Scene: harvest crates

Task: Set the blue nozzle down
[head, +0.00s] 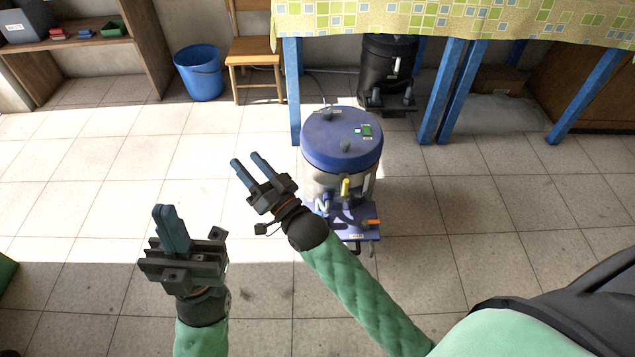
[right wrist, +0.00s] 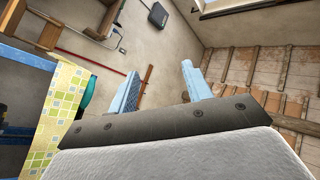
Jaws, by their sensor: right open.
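I cannot pick out a blue nozzle for certain in either view. A canister with a blue lid (head: 342,140), a pale body and a blue base stands on the tiled floor, with small fittings and a yellow part on its front. My right gripper (head: 247,161) is open and empty, in the air left of the canister. Its two spread fingers also show in the right wrist view (right wrist: 160,88), with nothing between them. My left gripper (head: 166,208) is further left and nearer me, its fingers together, with nothing visible held between them.
A table with a patterned cloth (head: 450,22) and blue legs stands behind, with a black canister (head: 387,70) under it. A blue bucket (head: 199,73), a wooden chair (head: 254,55) and a wooden shelf (head: 92,46) stand at the back left. The floor around my grippers is clear.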

